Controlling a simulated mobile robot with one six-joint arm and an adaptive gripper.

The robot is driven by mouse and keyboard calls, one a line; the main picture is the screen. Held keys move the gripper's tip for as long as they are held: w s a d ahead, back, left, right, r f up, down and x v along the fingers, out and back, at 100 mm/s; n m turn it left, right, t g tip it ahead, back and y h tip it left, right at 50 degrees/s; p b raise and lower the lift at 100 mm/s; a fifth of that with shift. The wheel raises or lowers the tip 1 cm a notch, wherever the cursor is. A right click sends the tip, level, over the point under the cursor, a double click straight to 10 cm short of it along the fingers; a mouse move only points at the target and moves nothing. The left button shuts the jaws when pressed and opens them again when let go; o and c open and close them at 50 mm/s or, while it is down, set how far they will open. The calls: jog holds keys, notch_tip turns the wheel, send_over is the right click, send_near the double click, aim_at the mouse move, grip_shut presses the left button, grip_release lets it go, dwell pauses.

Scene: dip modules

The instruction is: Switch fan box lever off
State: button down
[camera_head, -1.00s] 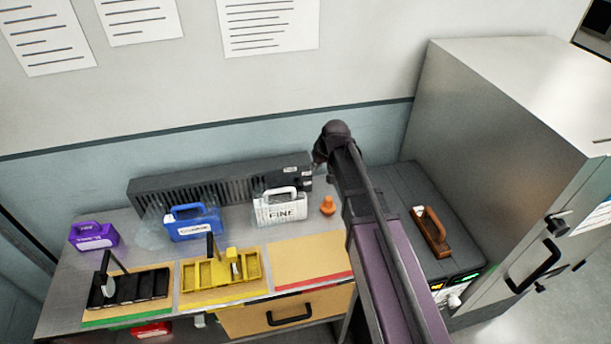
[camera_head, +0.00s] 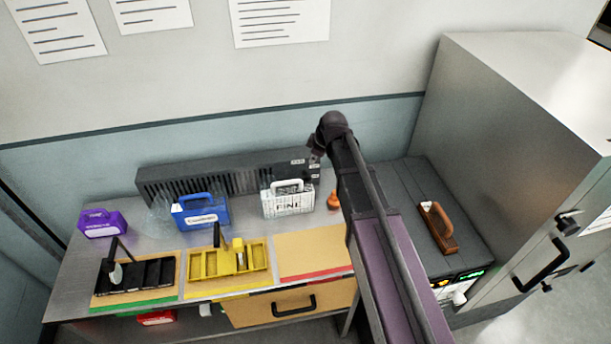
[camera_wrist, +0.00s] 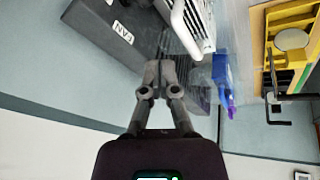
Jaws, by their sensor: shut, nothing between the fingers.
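The fan box (camera_head: 225,177) is a long dark grey box with a slotted front, standing along the wall at the back of the bench. Small white labels sit at its right end. In the wrist view its dark casing (camera_wrist: 82,22) fills the upper left, with a white label that seems to read FAN. My gripper (camera_wrist: 166,68) is shut and empty, its tips close to the casing in that picture; contact cannot be told. In the head view my gripper (camera_head: 316,157) is at the box's right end, partly hidden by my arm. I cannot make out the lever.
A white FINE case (camera_head: 289,205), a blue case (camera_head: 200,218) and an orange object (camera_head: 333,202) stand in front of the box. Yellow (camera_head: 215,263) and black (camera_head: 155,274) trays lie nearer. A brown-handled tool (camera_head: 437,227) lies right, beside a tall grey cabinet (camera_head: 510,130).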

jog(key=n, duration=0.2)
jog(key=a+n, duration=0.1)
jog(key=n, duration=0.3)
jog(key=shift+w+a, duration=0.1)
jog(key=shift+a, duration=0.3)
jog(key=shift+f, duration=0.15)
jog(key=b, duration=1)
send_near(306, 176)
jog(key=a+f, duration=0.4)
jog(key=shift+a+f, duration=0.15)
jog(key=shift+a, duration=0.2)
jog(key=shift+w+d+f+b, duration=0.35)
jog(key=shift+d+f+b, duration=0.1)
jog(key=shift+f+b, duration=0.25)
jog(key=shift+w+d+f+b, duration=0.3)
jog(key=shift+d+f+b, duration=0.15)
jog(key=shift+f+b, duration=0.2)
jog(key=shift+s+f, duration=0.1)
jog(key=shift+s, duration=0.1)
